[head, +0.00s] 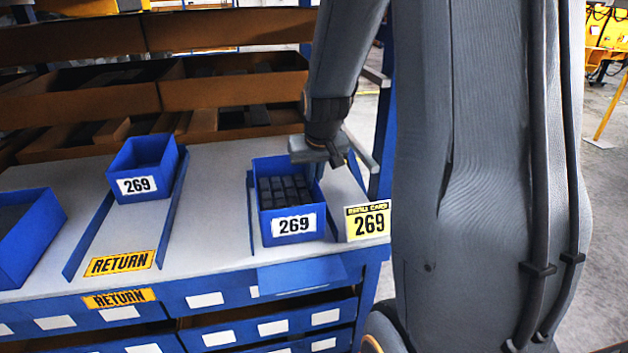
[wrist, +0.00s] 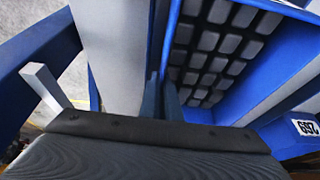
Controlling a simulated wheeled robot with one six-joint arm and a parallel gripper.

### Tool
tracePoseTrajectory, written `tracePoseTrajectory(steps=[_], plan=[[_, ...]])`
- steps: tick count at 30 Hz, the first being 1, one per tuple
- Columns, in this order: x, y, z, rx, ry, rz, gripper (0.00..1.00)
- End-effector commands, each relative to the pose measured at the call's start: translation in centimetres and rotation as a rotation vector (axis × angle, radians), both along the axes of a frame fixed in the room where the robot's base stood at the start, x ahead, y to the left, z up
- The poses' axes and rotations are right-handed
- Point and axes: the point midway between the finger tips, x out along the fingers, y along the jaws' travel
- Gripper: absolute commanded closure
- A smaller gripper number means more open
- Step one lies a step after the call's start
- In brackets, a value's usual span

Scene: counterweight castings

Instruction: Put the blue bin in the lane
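A blue bin (head: 262,228) labelled 269, filled with dark block castings, stands upright on the right side of the grey bench top, beside a low blue rail (head: 251,205). My gripper (head: 330,160) is at its back right rim. In the wrist view, the fingers (wrist: 165,98) are close together around the bin's side wall (wrist: 169,45), with the castings to the right of them. The fingertips are partly hidden. A second blue bin (head: 143,186), also labelled 269, stands at the back of the left lane (head: 115,225) marked RETURN; no castings show in it.
A yellow refill card (head: 367,222) reading 269 stands just right of the filled bin. Another blue bin (head: 30,240) is at the far left. Brown shelf boxes (head: 235,90) rise behind the bench. The front of the RETURN lane is clear. A blue post (head: 387,110) stands to the right.

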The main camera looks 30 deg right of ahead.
Motion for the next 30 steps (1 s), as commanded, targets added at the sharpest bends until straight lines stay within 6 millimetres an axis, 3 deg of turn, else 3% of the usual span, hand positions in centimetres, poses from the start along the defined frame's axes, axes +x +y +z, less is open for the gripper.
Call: tracePoseTrajectory(steps=[3, 7, 20, 30], plan=[[0.1, 0.0, -0.3, 0.000, -0.002, -0.001, 1.00], [0.0, 0.0, -0.3, 0.000, 0.000, -0.001, 0.78], [-0.1, 0.0, 0.5, 0.000, -0.002, -0.001, 0.78], [-1.8, 0.5, 5.0, -0.001, -0.005, -0.001, 0.78]])
